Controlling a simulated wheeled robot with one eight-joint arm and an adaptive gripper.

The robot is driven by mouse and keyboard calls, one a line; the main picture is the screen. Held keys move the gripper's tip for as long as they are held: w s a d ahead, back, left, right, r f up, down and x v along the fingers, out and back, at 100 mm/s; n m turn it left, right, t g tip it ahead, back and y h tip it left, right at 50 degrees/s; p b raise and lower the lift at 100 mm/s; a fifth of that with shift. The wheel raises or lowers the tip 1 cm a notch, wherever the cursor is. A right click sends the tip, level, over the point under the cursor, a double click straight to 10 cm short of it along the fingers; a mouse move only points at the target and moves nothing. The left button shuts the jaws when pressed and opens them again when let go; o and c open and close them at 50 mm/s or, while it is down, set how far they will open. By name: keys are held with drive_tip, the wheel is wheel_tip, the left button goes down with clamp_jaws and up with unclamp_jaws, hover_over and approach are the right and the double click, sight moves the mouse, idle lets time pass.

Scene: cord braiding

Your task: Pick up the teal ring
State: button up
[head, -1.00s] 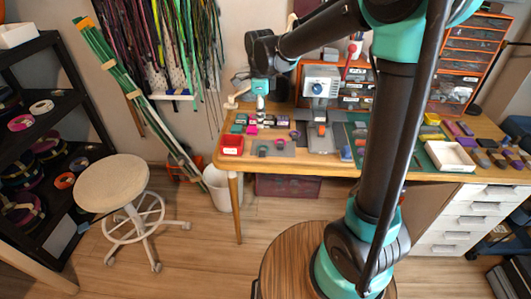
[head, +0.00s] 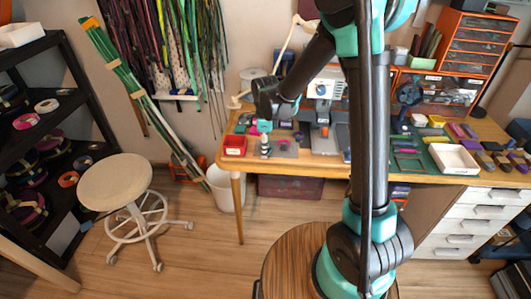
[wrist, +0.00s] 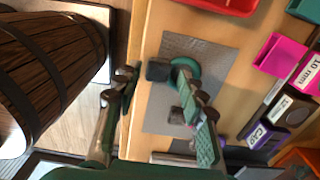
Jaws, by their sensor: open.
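The teal ring (wrist: 190,66) lies on a grey mat (wrist: 200,47) near the table's front edge in the wrist view. One finger of my gripper (wrist: 143,73) overlaps the ring in the picture and hides part of it. The other finger is over the bare wood at the table's edge, apart from the ring. The jaws are open with nothing between them. I cannot tell whether the finger touches the ring. In the head view my gripper (head: 265,146) points down over the mat and hides the ring.
A red tray (head: 234,144) stands just left of the gripper on the table. In the wrist view a magenta bin (wrist: 279,54) and labelled dark bins (wrist: 292,108) stand beyond the mat. A white tray (head: 435,150) lies at the right. A stool (head: 116,182) stands left.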

drive_tip(key=shift+f, duration=0.5)
drive_tip(key=c, duration=0.6)
drive_tip(key=shift+r, duration=0.1)
wheel_tip(320, 180, up, 20)
drive_tip(key=shift+f, duration=0.1)
